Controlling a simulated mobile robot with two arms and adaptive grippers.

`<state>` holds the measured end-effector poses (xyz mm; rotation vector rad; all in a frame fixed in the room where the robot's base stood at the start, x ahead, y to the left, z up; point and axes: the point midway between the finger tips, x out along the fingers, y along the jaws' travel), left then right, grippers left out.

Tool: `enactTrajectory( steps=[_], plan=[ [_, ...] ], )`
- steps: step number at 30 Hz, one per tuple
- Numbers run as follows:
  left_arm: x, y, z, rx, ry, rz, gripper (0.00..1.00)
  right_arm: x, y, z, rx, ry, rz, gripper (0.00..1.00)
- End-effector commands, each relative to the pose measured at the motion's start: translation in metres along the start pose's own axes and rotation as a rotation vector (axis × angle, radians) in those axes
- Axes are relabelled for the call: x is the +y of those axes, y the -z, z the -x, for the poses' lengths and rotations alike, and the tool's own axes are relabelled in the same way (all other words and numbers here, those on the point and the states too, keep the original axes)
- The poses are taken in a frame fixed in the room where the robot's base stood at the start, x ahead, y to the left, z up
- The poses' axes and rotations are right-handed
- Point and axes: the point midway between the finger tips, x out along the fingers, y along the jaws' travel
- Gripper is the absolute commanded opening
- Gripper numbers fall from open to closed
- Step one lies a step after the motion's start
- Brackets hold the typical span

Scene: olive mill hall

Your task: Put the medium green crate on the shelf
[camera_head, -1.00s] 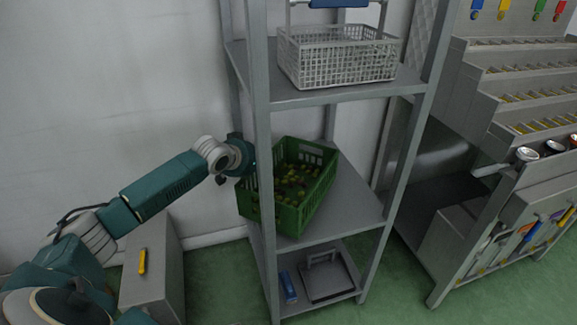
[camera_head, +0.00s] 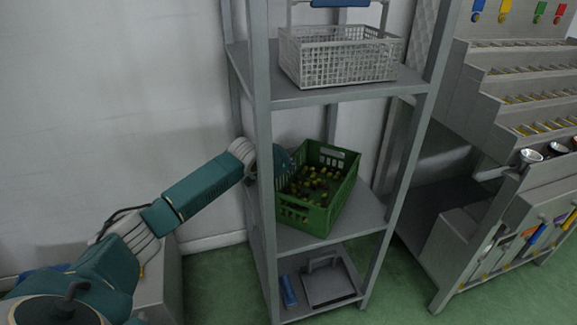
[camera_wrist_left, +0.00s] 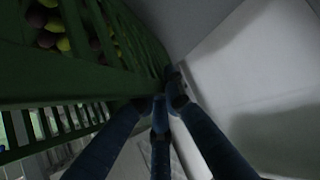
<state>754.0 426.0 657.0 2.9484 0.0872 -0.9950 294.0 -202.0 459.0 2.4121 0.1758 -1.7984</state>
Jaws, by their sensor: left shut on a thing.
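The green crate (camera_head: 318,213), filled with olives, is at the middle board (camera_head: 362,217) of the grey metal shelf. My left gripper (camera_head: 283,160) reaches past the front-left post and is shut on the crate's left end. In the left wrist view the fingers (camera_wrist_left: 165,100) close at the green crate's wall (camera_wrist_left: 70,78), with olives showing at upper left. The post hides part of my left wrist. My right gripper is not in view.
A white wire basket (camera_head: 338,58) stands on the upper board. A blue object (camera_head: 289,290) and a grey handled item (camera_head: 328,280) lie on the bottom board. A stepped metal rack (camera_head: 520,90) stands at right. The middle board is bare right of the crate.

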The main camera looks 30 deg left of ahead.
Motion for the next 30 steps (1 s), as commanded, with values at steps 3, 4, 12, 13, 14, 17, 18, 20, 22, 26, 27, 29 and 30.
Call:
enactTrajectory(
  steps=[3,4,12,13,14,17,18,20,22,26,27,29,30],
  plan=[
    [0.001,0.004,0.001,0.007,-0.002,0.003,0.0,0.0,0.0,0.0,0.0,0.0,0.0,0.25],
    [0.0,0.0,0.0,-0.001,0.0,0.0,0.15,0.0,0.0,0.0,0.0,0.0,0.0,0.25],
    [0.0,0.0,0.0,0.0,-0.001,0.001,0.28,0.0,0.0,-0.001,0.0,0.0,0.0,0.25],
    [0.0,0.0,0.0,0.0,-0.001,0.0,0.28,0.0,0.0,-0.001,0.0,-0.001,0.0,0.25],
    [0.0,0.0,0.0,0.0,-0.001,0.001,0.28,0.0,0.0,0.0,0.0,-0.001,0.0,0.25],
    [0.0,0.0,0.004,0.0,-0.001,0.0,0.28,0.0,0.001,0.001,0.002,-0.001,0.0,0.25],
    [0.0,0.0,0.007,0.0,-0.001,0.001,0.28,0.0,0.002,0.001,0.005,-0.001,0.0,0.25],
    [-0.001,0.002,0.014,0.002,-0.001,0.0,0.28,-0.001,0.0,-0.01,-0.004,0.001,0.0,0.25],
    [-0.001,0.001,0.025,0.0,0.0,-0.002,0.28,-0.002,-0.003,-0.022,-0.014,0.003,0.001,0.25],
    [-0.001,0.001,0.052,0.0,0.0,-0.003,0.28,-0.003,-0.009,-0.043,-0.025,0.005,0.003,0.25],
    [0.0,0.002,0.061,0.001,0.0,-0.004,0.28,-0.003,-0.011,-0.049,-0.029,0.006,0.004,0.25],
    [-0.001,0.001,0.073,0.0,0.001,-0.004,0.28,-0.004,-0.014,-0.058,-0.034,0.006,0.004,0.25],
    [-0.001,0.001,0.081,0.0,0.001,-0.003,0.28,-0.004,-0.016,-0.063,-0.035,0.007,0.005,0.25]
  ],
)
